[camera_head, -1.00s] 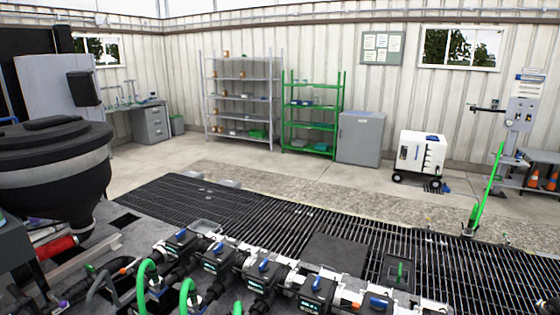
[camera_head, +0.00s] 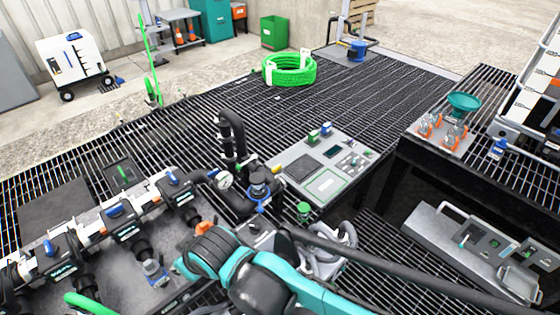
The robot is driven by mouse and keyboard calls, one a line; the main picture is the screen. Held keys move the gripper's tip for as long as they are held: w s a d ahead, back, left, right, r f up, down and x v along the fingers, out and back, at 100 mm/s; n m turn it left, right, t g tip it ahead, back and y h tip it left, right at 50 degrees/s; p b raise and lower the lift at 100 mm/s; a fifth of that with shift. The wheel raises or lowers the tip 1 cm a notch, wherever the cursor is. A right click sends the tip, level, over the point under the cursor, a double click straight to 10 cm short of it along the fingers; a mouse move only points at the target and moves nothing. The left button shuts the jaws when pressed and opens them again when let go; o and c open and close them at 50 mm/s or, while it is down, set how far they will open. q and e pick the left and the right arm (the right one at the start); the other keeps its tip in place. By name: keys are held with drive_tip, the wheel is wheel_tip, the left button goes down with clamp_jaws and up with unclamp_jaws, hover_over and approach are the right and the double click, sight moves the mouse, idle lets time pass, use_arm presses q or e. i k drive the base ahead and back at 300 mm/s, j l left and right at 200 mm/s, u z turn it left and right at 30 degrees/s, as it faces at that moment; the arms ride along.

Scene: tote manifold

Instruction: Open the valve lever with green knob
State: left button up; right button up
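A row of black valves with blue levers, one of them a blue lever (camera_head: 115,210), runs along the pipe manifold at the lower left. A small green knob (camera_head: 304,209) stands beside the grey hoses right of the manifold's end. Two small knobs, one green (camera_head: 313,137) and one blue and green, stand on the back edge of a grey panel. I cannot tell which of these green parts sits on a valve lever. A teal and black link of my arm crosses the bottom centre and hides what lies behind it. I make out no gripper fingers.
The grey panel (camera_head: 300,160) lies right of a black pipe with a gauge (camera_head: 222,180). A coiled green hose (camera_head: 289,70) lies on the black grating. A table with a green funnel (camera_head: 463,104) stands at the right, and a grey tray (camera_head: 470,245) below it.

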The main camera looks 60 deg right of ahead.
sight(254, 158)
drive_tip(key=k+z, duration=0.2)
drive_tip(key=z, duration=1.05)
drive_tip(key=i+j+z, duration=0.2)
drive_tip(key=z, duration=0.2)
drive_tip(key=i+l+u, duration=0.1)
drive_tip(key=l+u, duration=0.35)
drive_tip(key=l, duration=0.5)
